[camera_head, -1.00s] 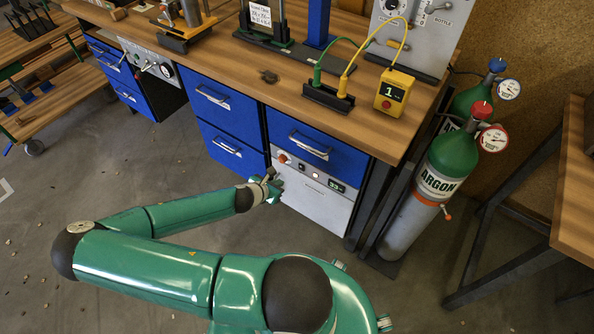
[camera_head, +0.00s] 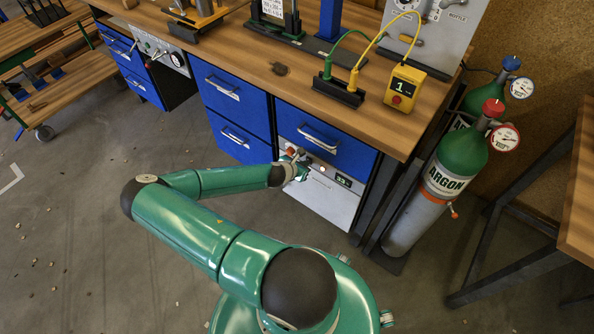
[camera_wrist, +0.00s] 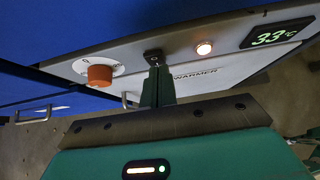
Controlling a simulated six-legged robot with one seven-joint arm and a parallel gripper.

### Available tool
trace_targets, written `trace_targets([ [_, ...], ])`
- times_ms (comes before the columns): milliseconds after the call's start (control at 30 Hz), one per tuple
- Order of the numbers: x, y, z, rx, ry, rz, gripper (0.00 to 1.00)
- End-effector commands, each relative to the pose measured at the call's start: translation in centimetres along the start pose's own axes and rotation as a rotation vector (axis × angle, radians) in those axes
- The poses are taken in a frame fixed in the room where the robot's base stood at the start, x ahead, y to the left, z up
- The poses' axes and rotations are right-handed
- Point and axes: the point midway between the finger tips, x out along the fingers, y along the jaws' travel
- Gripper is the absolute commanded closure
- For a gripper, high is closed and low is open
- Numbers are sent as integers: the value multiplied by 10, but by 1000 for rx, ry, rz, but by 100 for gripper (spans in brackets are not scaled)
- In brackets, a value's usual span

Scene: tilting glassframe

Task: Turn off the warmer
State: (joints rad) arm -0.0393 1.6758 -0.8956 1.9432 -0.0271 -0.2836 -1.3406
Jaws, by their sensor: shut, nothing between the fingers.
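The warmer (camera_head: 325,204) is a pale-fronted unit under the bench, below a blue drawer. In the wrist view its panel (camera_wrist: 225,64), lettered WARMER, shows an orange knob (camera_wrist: 100,75) on a white dial at left, a glowing round light (camera_wrist: 204,47) and a green display (camera_wrist: 278,35) reading 33 °C. The display also shows in the head view (camera_head: 343,181). My gripper (camera_wrist: 154,60) is shut and empty, its tips at the panel between the knob and the light. I cannot tell whether they touch it. In the head view my gripper (camera_head: 298,166) partly hides the panel's left end.
Blue drawers (camera_head: 236,105) with silver handles stand left of and above the warmer. An argon cylinder (camera_head: 440,185) stands at right. A yellow box (camera_head: 404,88) with cables sits on the wooden bench top (camera_head: 250,62). Open floor lies at left.

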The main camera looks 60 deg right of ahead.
Motion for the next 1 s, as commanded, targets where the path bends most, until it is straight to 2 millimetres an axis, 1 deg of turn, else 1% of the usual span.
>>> trace_targets([
  [100,4,0,5,0,0,-1,100],
  [433,5,0,6,0,-1,0,100],
  [533,8,0,10,0,-1,0,100],
  [767,8,0,10,-1,0,0,100],
  [1000,3,0,16,1,0,0,100],
])
